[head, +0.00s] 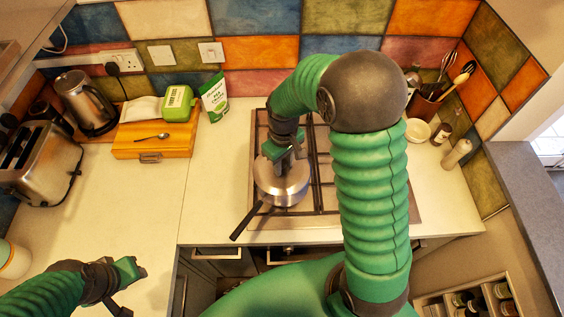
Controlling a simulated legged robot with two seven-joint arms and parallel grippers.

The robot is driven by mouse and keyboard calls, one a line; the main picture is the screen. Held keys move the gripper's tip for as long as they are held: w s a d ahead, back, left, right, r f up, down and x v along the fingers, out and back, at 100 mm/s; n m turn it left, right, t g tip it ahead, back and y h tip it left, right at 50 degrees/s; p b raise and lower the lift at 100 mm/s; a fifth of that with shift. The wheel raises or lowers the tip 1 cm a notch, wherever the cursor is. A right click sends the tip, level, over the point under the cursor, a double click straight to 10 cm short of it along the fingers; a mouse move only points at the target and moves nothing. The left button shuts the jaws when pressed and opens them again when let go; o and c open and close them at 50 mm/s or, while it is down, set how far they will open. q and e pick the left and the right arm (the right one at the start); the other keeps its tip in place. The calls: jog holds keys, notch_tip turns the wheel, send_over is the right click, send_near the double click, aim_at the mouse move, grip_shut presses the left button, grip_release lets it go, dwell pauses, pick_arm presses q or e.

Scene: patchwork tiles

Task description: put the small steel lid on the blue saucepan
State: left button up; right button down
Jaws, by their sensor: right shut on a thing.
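My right gripper (284,150) reaches down over the hob and is shut on the small steel lid (283,184). The lid is over a saucepan (285,203) with a long dark handle (247,219) pointing to the front left. My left gripper (136,288) is open and empty, low at the left over the counter.
The saucepan stands on the gas hob (319,207) at its left side. My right arm hides much of the hob's right part. A wooden box (153,148), kettle (87,103), toaster (41,165) and green bag (215,97) stand left; a utensil pot (424,104) stands right. The left counter is mostly clear.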

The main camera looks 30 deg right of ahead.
aim_at(284, 164)
jog(key=shift+d+f, duration=0.1)
jog(key=c, duration=1.1)
grip_release()
jog(key=shift+o, duration=0.5)
jog(key=shift+s+d+f, duration=0.1)
jog(key=shift+s+d, duration=0.05)
jog(key=r+p, duration=0.2)
jog(key=r, duration=0.1)
jog(key=shift+a+p, duration=0.2)
jog(key=shift+p, duration=0.2)
notch_tip(284, 164, up, 2)
jog(key=shift+r+p, duration=0.15)
jog(key=shift+p, duration=0.8)
jog(key=shift+d+r+p, duration=0.1)
jog(key=shift+r+p, duration=0.8)
jog(key=shift+r, duration=0.1)
